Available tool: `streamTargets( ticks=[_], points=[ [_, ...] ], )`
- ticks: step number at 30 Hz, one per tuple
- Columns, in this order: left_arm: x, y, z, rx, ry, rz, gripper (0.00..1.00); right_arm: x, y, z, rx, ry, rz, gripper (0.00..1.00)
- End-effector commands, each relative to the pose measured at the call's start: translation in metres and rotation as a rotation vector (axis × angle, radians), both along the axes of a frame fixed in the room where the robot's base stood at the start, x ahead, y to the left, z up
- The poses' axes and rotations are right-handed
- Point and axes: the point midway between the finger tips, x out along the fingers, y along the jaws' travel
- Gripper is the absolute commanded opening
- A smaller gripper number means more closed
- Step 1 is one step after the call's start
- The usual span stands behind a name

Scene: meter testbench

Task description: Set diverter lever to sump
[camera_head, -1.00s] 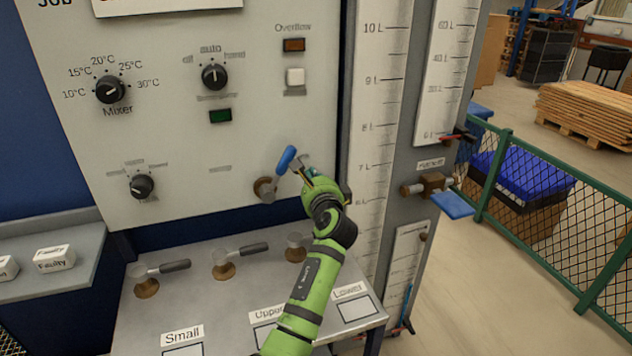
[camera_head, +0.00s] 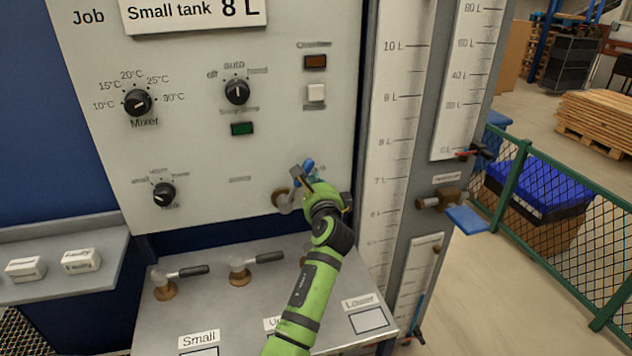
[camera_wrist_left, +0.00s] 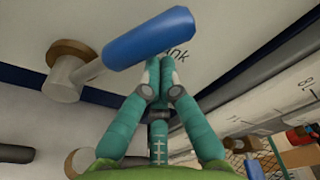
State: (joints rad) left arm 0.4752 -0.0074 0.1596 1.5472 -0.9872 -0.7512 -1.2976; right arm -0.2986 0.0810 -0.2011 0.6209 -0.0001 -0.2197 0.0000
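The diverter lever has a blue handle on a grey arm from a brown round mount. In the head view its blue handle (camera_head: 305,168) points up and right on the white panel, partly hidden by my gripper. In the left wrist view the blue handle (camera_wrist_left: 148,38) lies across the top, with "nk" lettering behind it. My left gripper (camera_head: 308,182) is at the handle's right side. In the left wrist view its fingers (camera_wrist_left: 160,75) are together just below the handle, not around it. I cannot tell whether they touch it. My right gripper is in neither view.
Black knobs (camera_head: 137,102) and a white button (camera_head: 316,92) are on the panel. Below, grey-handled valves (camera_head: 165,285) stand on a shelf (camera_head: 225,312). Level scales (camera_head: 390,130) and another blue-handled valve (camera_head: 467,219) are to the right.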

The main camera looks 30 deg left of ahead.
Motion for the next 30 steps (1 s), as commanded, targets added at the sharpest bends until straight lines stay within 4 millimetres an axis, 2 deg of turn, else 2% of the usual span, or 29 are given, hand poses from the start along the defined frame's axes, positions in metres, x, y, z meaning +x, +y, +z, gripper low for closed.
streamTargets(
  ticks=[22, 30],
  points=[
    [-0.008, 0.008, 0.011, -0.087, -0.104, 0.001, 0.0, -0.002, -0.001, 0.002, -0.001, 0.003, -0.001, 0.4],
    [-0.018, 0.016, 0.019, -0.177, -0.212, 0.002, 0.0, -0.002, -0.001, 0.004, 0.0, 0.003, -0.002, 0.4]
  ],
)
